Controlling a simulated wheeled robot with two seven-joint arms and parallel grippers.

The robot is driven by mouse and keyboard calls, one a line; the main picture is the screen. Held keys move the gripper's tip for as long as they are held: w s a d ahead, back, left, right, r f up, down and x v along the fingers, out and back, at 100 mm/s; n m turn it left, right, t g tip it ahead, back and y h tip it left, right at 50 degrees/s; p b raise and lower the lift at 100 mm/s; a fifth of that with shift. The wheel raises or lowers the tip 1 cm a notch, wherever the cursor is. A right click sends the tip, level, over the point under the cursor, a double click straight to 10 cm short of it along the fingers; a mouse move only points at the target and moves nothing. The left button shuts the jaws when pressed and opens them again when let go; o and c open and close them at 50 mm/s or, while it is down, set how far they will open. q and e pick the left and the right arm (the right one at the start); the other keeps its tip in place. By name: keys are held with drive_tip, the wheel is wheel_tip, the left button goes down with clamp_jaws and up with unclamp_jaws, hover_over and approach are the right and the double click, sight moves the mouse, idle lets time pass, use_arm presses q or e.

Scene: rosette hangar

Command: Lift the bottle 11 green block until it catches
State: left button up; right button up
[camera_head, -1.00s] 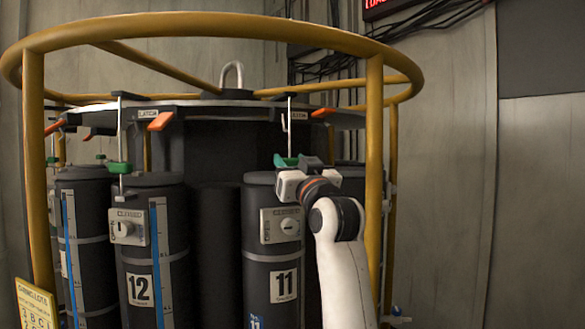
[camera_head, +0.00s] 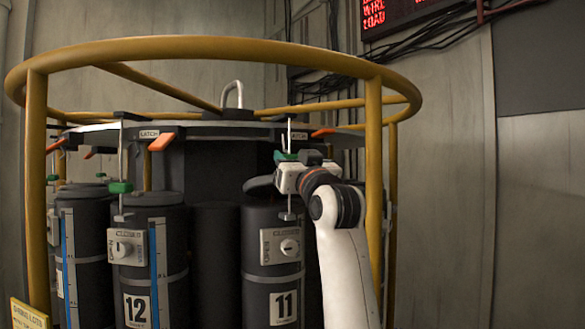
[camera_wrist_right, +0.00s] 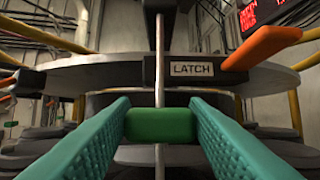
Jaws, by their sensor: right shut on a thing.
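The bottle 11 (camera_head: 285,270) is a dark cylinder with a white number label and a grey plate with a knob. A thin vertical rod stands above it. My right gripper (camera_head: 286,157) is at this rod, above the bottle's top and below the rack's top plate. In the right wrist view, the green block (camera_wrist_right: 160,125) sits on the rod between my two teal fingers (camera_wrist_right: 160,130), which are shut on it. Just above it is the plate with the LATCH label (camera_wrist_right: 192,69) and an orange lever (camera_wrist_right: 262,47). My left gripper is not in view.
A yellow ring frame (camera_head: 200,48) with posts encircles the rack; one post (camera_head: 374,200) stands just right of my right arm. Bottle 12 (camera_head: 150,280) stands to the left, its own green block (camera_head: 121,187) low on its rod. A red sign (camera_head: 400,12) hangs at upper right.

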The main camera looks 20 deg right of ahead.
drive_tip(key=shift+r, duration=1.95)
drive_tip(key=o, duration=1.1)
drive_tip(key=shift+f, duration=0.1)
drive_tip(key=shift+o, duration=0.2)
drive_tip(key=shift+f, duration=0.1)
drive_tip(key=b+v, duration=0.7)
drive_tip(key=v, duration=0.2)
drive_tip(key=shift+b, duration=0.35)
